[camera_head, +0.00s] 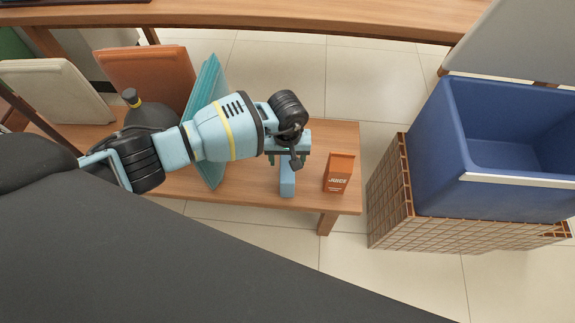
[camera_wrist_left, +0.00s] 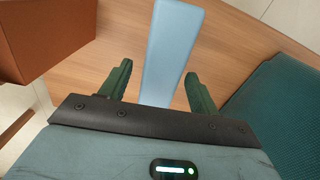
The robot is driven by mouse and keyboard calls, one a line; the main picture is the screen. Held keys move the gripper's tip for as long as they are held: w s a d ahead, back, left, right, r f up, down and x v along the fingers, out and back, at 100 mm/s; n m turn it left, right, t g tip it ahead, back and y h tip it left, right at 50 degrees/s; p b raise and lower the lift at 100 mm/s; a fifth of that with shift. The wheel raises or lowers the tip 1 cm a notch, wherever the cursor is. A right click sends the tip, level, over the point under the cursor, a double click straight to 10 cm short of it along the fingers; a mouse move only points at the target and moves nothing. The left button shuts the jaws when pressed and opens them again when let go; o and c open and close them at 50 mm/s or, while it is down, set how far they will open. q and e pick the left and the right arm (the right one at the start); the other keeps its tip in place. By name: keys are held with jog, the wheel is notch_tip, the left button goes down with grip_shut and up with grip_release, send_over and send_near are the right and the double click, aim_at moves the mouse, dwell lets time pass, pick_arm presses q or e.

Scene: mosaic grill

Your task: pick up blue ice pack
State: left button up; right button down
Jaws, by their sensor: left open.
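The blue ice pack (camera_head: 287,184) is a light blue slab on the wooden bench, partly hidden under my left gripper in the head view. My left gripper (camera_head: 288,153) is over its far end. In the left wrist view the ice pack (camera_wrist_left: 172,45) runs between the two dark green fingers of the open gripper (camera_wrist_left: 159,72). A gap shows on each side, so the fingers do not look closed on it. My right gripper is not in view.
An orange juice carton (camera_head: 339,173) stands just right of the ice pack. A teal panel (camera_head: 208,165) and a brown cushion (camera_head: 150,72) are to the left. A blue cooler (camera_head: 430,150) sits on a tiled base at the right. Tiled floor separates bench and cooler.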

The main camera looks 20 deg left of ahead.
pick_arm(q)
grip_shut()
jog(key=shift+r, duration=0.1)
dwell(0.3)
jog(key=shift+w, duration=0.1)
jog(key=shift+r, duration=0.55)
jog(key=r, duration=0.1)
jog(key=s+r, duration=0.1)
jog(key=shift+d+r+p, duration=0.25)
jog(key=shift+r+p, duration=0.05)
jog(key=shift+p, duration=0.05)
jog(key=s+d+r+p, duration=0.1)
jog(key=s+d, duration=0.6)
jog(key=s, duration=0.6)
jog(key=shift+d, duration=0.4)
